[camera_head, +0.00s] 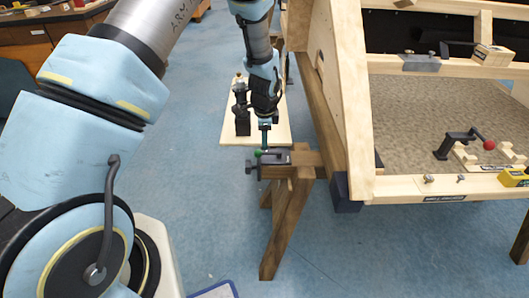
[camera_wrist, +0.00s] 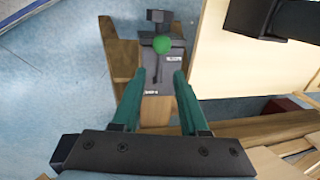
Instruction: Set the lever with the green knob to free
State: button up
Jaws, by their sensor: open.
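The green knob (camera_wrist: 161,45) sits on a thin dark lever on a grey block (camera_wrist: 165,70) with small labels too small to read surely. In the head view the green knob (camera_head: 257,153) shows at the left of the grey block (camera_head: 276,157), which is fixed on a wooden beam end. My gripper (camera_wrist: 160,78) is open, its two green fingers straddling the near part of the block in the wrist view, with the knob just beyond the tips. In the head view my gripper (camera_head: 265,145) points down right at the knob; contact cannot be told.
A wooden sawhorse (camera_head: 285,215) carries the block. A wooden frame (camera_head: 350,110) rises just right of my gripper. A red-knobbed lever (camera_head: 488,145) stands on the bench at the right. The blue floor left of the sawhorse is open.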

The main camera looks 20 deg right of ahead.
aim_at(263, 153)
jog(key=f, duration=0.2)
jog(key=w+f, duration=0.1)
jog(key=f, duration=0.1)
jog(key=f+p, duration=0.1)
jog(key=f, duration=0.2)
jog(key=shift+w+d+f, duration=0.1)
jog(key=shift+w+d, duration=0.15)
jog(key=shift+d, duration=0.05)
grip_shut()
jog(key=shift+w+a, duration=0.1)
jog(key=shift+a, duration=0.15)
dwell(0.9)
